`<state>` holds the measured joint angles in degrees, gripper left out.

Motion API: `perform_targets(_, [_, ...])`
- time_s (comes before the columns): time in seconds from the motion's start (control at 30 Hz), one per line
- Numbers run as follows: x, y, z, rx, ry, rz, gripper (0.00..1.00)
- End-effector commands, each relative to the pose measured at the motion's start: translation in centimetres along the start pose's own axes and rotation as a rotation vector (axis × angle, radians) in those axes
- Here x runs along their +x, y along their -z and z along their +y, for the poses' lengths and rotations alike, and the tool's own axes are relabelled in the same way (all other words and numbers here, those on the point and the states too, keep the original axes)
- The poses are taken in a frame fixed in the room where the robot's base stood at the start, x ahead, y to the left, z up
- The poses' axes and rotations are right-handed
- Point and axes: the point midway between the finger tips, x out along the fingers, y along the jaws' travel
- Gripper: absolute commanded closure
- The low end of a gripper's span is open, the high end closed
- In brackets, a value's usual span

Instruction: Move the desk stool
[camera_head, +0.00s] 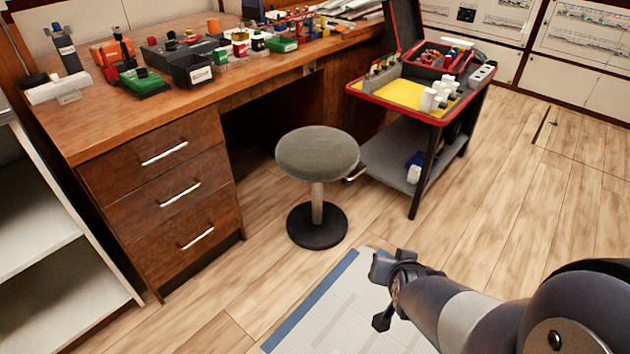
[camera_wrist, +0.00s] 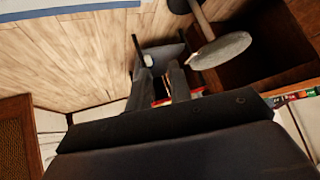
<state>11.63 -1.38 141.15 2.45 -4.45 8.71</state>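The desk stool (camera_head: 317,160) stands upright on the wood floor, in front of the desk's knee opening and left of the trolley. It has a round grey seat, a metal post and a round black base. In the wrist view the stool (camera_wrist: 220,48) appears upside down at the upper right, its base cut off by the frame. My gripper (camera_head: 378,293) is at the lower right of the head view, short of the stool and apart from it. Its fingers (camera_wrist: 160,64) are spread, with nothing between them.
The wooden desk (camera_head: 155,125) has drawers on the left and many small parts on top. A red-rimmed trolley (camera_head: 414,183) stands close to the stool's right. A pale mat with a blue edge (camera_head: 315,300) lies in front. Floor is clear at right and around the stool's front.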

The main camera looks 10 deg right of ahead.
Motion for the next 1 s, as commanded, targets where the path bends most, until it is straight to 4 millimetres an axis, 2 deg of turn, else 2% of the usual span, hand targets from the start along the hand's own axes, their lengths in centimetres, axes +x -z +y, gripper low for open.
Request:
perform_targets(0.17, [0.3,0.1,0.0,0.001,0.001,0.003,0.8])
perform_targets(0.27, [1.4,0.7,-0.2,0.005,0.003,0.019,0.8])
perform_targets(0.37, [3.5,1.8,-0.4,0.014,0.006,0.052,0.8])
perform_targets(0.5, [7.7,3.6,-0.8,0.031,0.008,0.124,0.8])
perform_targets(0.7, [14.0,5.3,-0.9,0.049,-0.005,0.237,0.8])
perform_targets(0.83, [18.2,5.6,-0.7,0.057,-0.021,0.312,0.8])
perform_targets(1.0, [23.4,4.7,-0.1,0.058,-0.05,0.41,0.8])
